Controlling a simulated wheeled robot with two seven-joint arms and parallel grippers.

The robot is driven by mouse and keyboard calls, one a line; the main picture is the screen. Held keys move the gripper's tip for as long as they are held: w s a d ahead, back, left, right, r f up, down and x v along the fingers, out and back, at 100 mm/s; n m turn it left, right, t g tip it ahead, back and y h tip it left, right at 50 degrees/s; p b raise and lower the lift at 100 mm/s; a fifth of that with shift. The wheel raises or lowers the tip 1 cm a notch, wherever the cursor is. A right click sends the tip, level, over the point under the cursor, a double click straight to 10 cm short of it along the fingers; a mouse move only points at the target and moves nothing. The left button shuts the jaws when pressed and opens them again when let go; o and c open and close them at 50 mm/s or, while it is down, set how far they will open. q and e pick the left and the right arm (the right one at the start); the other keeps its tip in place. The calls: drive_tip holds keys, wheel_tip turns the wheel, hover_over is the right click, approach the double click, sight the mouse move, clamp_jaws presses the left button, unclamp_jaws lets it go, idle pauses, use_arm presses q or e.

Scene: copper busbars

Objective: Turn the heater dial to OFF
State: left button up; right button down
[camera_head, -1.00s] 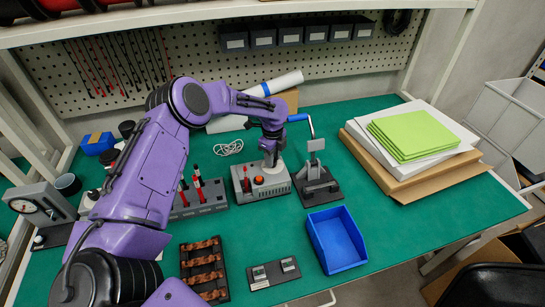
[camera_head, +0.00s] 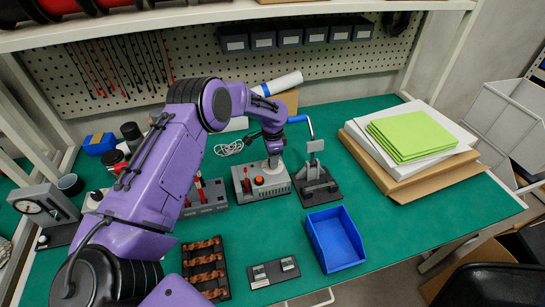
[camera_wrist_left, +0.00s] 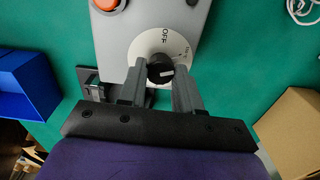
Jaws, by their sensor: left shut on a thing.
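The heater is a grey box (camera_head: 250,190) with an orange-red button (camera_head: 259,180), standing mid-table in the head view. In the left wrist view its white dial plate (camera_wrist_left: 148,44) carries the word OFF, and the black dial knob (camera_wrist_left: 159,66) sits at the plate's lower edge. A pale mark shows on the knob; its exact pointing is hard to tell. My left gripper (camera_wrist_left: 163,77) is shut on the knob, one finger on each side. In the head view my left gripper (camera_head: 273,160) hides the knob from above. My right gripper is not in view.
A lever press (camera_head: 316,180) stands close right of the heater. A block with red-handled tools (camera_head: 208,201) stands close left. A blue bin (camera_head: 335,240), a tray of copper parts (camera_head: 205,268) and a small dark plate (camera_head: 273,272) lie in front. Green folders (camera_head: 410,135) lie right.

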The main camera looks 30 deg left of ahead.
use_arm(q)
drive_tip(key=n, duration=0.3)
drive_tip(key=shift+s+d+f+n, duration=0.1)
drive_tip(key=shift+s+f+n, duration=0.2)
drive_tip(key=n, duration=0.3)
drive_tip(key=shift+n, duration=0.3)
drive_tip(key=n, duration=0.6)
drive_tip(key=shift+p, duration=0.4)
drive_tip(key=shift+n, duration=0.4)
drive_tip(key=o, duration=1)
drive_tip(key=shift+w, duration=0.1)
drive_tip(key=shift+o, duration=0.2)
drive_tip(key=shift+w, duration=0.15)
drive_tip(key=shift+r, duration=0.1)
